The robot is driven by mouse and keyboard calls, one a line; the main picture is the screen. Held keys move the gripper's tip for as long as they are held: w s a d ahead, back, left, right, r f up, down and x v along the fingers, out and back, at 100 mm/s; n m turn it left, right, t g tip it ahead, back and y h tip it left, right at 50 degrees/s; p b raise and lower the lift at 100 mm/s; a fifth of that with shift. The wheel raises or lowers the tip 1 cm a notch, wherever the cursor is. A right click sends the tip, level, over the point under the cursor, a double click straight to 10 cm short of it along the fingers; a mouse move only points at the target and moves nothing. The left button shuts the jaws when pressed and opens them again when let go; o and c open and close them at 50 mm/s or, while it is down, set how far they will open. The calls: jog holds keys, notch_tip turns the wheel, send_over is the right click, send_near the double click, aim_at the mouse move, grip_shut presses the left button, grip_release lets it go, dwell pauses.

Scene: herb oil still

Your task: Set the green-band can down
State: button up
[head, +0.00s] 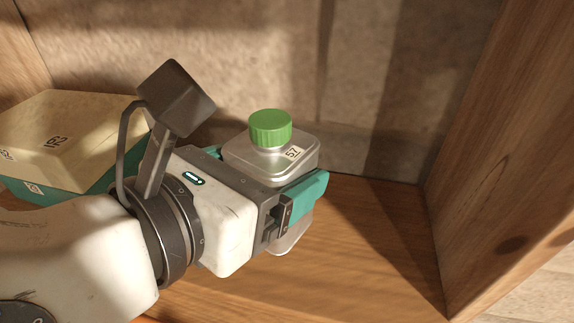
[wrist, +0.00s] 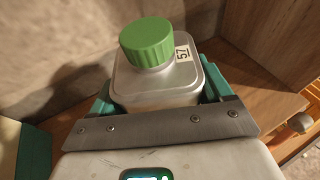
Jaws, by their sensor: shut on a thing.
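The green-band can is a silver can (head: 262,152) with a green ribbed cap and a "57" label; no separate band shows. It also shows in the wrist view (wrist: 160,82), upright between the fingers. My gripper (head: 270,178) is shut on it, with a teal finger on each side. In the head view the can's lower part shows below the near finger, over the wooden shelf (head: 345,235). The gripper hides much of its body, and I cannot tell whether its base touches the shelf.
A wooden side wall (head: 490,150) bounds the right. A stone-like back wall (head: 350,90) stands behind the can. Shelf between can and right wall is clear.

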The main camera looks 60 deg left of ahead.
jog(key=o, duration=1.6)
jog(key=shift+s+r, duration=0.1)
jog(key=v, duration=1.2)
jog(key=shift+b, duration=0.3)
